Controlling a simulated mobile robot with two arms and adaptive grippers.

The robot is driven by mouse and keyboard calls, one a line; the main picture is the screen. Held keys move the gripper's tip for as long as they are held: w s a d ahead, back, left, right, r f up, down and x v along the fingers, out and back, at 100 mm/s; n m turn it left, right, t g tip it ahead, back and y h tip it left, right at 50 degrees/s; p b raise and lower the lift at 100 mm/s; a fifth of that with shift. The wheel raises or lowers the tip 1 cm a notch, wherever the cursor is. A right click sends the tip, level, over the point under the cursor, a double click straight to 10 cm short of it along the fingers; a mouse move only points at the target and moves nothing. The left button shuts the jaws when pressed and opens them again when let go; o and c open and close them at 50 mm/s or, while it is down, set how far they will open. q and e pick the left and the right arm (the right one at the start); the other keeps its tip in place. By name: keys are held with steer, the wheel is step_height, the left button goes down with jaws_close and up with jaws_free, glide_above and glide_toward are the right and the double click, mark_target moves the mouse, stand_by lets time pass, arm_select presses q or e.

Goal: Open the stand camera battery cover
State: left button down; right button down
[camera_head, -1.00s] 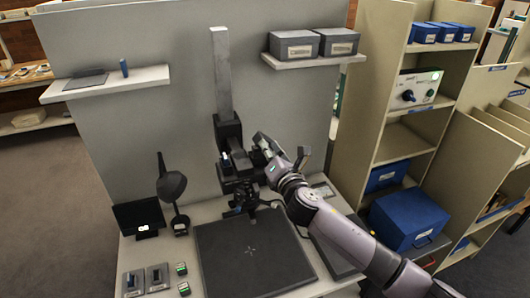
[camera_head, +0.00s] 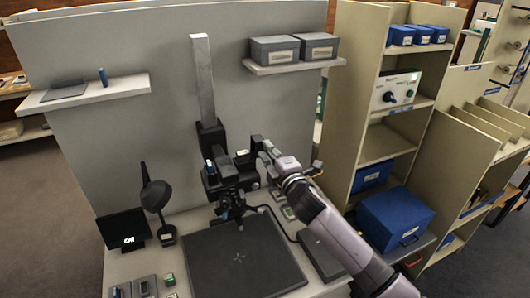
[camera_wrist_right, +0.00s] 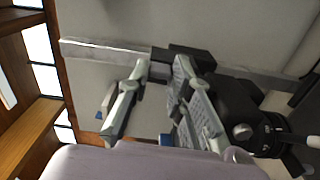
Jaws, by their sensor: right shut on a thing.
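The black stand camera (camera_head: 226,174) is mounted on a tall grey column (camera_head: 202,80) above a dark square baseboard (camera_head: 241,258). My right gripper (camera_head: 252,151) is at the camera's right side. The fingers hide that part, and I cannot make out the outline of the battery cover. My left gripper is out of view.
A small black screen (camera_head: 125,229) and a dark lamp (camera_head: 154,195) stand left of the baseboard. A wall shelf (camera_head: 90,94) is at the upper left; grey boxes (camera_head: 296,48) sit on another. A beige shelving unit with a blue box (camera_head: 397,219) is at right.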

steer(key=shift+w+d+f+m, duration=0.1)
steer(key=shift+d+f+m, duration=0.1)
steer(key=shift+m, duration=0.35)
steer(key=shift+w+d+f+m, duration=0.1)
steer(key=shift+d+f+m, duration=0.1)
steer(key=shift+m, duration=0.35)
steer(key=c, duration=1.4)
jaws_free()
steer(key=shift+c, duration=0.2)
steer(key=shift+s+d, duration=0.1)
steer(key=shift+s, duration=0.05)
steer(key=v, duration=1.2)
